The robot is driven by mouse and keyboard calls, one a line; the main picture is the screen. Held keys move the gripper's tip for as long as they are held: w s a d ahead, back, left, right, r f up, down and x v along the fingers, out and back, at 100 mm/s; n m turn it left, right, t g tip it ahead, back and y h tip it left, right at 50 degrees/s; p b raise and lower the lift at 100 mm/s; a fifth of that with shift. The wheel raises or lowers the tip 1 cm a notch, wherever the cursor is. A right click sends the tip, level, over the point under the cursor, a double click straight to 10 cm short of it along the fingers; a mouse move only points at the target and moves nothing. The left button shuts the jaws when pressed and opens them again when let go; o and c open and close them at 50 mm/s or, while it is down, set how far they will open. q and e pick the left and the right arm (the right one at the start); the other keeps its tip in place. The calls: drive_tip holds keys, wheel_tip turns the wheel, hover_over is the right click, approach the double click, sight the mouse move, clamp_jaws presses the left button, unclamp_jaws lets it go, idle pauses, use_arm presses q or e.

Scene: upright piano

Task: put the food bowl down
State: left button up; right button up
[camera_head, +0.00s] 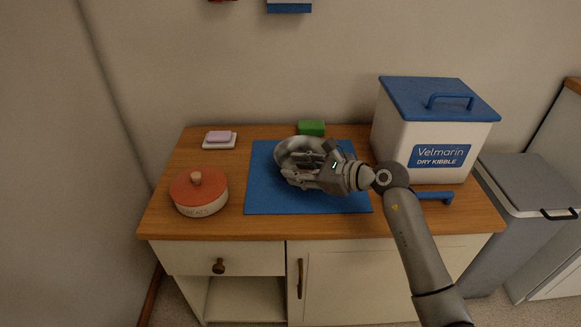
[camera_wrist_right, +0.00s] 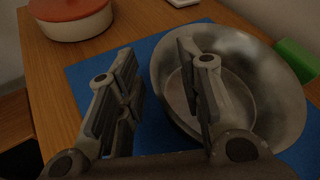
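The food bowl, a shiny metal bowl (camera_head: 284,152), is at the back of the blue mat (camera_head: 262,198) on the wooden cabinet top, partly hidden by my right gripper (camera_head: 301,172). In the right wrist view the bowl (camera_wrist_right: 262,82) appears to rest upright on the mat, and it looks empty. My right gripper (camera_wrist_right: 158,62) is open there, its fingers well apart. One finger is outside the bowl's near-side rim and the other is over its inside. A gap shows between the fingers and the rim. My left gripper is not in view.
A kibble bin (camera_head: 420,150) stands at the right, with a blue scoop (camera_head: 432,196) before it. A red-lidded pot (camera_head: 199,191) is at the left. A soap dish (camera_head: 219,141) and a green block (camera_head: 311,128) are at the back. The mat's front left is clear.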

use_arm(q)
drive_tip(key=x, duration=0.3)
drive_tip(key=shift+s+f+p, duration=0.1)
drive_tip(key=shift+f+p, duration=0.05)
drive_tip(key=shift+p, duration=0.2)
use_arm(e)
drive_tip(key=v, duration=0.9)
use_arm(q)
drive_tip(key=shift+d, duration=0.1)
